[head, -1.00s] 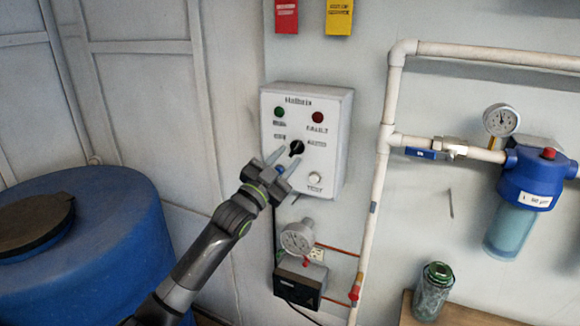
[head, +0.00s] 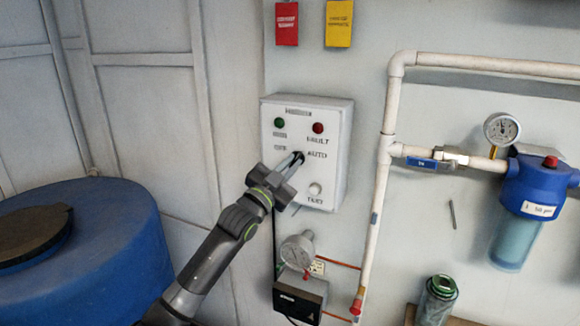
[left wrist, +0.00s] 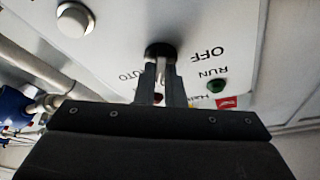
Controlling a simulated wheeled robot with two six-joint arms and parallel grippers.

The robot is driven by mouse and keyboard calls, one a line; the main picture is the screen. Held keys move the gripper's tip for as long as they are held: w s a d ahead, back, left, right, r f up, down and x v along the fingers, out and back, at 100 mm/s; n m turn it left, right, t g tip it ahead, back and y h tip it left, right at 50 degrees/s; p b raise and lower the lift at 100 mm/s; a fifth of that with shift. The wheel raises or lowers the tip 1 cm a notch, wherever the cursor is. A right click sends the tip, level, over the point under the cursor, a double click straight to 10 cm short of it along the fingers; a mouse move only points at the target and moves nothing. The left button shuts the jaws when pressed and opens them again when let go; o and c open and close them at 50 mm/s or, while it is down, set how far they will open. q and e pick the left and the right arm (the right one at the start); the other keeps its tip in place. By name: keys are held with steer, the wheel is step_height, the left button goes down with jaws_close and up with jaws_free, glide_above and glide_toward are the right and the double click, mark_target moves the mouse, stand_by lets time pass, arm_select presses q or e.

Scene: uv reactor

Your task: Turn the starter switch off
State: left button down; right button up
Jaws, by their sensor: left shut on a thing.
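The starter box (head: 335,165) is a white panel on the wall, with a black rotary starter switch (head: 298,155) at its middle. OFF is lettered to the switch's left and AUTO to its right. In the left wrist view the black switch (left wrist: 160,50) shows upside down between the labels. My left gripper (head: 294,163) reaches up from the lower left, its fingers shut on the switch knob. The fingers (left wrist: 162,75) also show in the left wrist view, one on each side of the knob. They partly hide it, so its exact pointing is unclear. My right gripper is not in view.
On the box are a green lamp (head: 279,123), a red lamp (head: 318,128) and a white test button (head: 315,188). A white pipe (head: 377,200) runs close on the right. A blue tank (head: 110,245) stands left.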

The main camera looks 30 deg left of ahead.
arm_select(q)
steer(key=shift+n+y+p, duration=0.4)
steer(key=shift+n+p, duration=0.5)
steer(key=shift+p, duration=0.2)
steer(key=shift+f+n+t+y, duration=0.1)
steer(key=shift+n+t+y, duration=0.2)
steer(key=shift+n, duration=0.4)
steer(key=shift+d+n+g+y+b, duration=0.15)
steer(key=shift+n+y+b, duration=1)
steer(key=shift+n+b, duration=1)
steer(key=shift+n+g+y+b, duration=0.1)
steer(key=shift+n+y+b, duration=1.1)
steer(key=shift+n+b, duration=0.95)
steer(key=shift+d+n+g+y+b, duration=0.15)
steer(key=shift+n+y+b, duration=1.25)
steer(key=shift+n, duration=1.2)
steer(key=shift+n+b, duration=0.3)
